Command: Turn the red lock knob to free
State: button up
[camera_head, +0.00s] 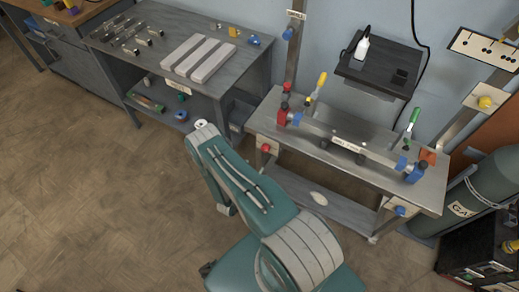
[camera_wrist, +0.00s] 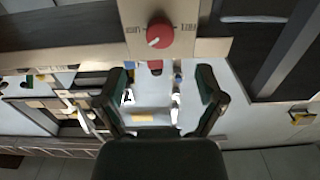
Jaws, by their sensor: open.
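The red lock knob (camera_wrist: 159,33) is round and sits on a pale plate (camera_wrist: 200,48) at the top of the wrist view. A small white mark on the knob points to its lower left in that view. Dark lettering lies on either side of the knob, too small to read surely. My gripper (camera_wrist: 162,75) is open, with nothing between its two dark fingers. The knob appears above the fingertips in the picture, apart from them. In the head view a red knob (camera_head: 265,148) shows on a plate at the left front of the metal bench. I cannot make out my gripper there.
The metal bench (camera_head: 430,196) carries a clamped bar with red and blue fittings and upright yellow and green handles. A grey table (camera_head: 112,67) with metal bars stands left. A gas cylinder (camera_head: 471,205) stands right. Brown floor (camera_head: 100,200) is clear at left.

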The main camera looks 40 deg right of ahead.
aim_at(264, 151)
jog(key=x, duration=0.9)
jog(key=shift+d, duration=0.2)
jog(key=c, duration=1.1)
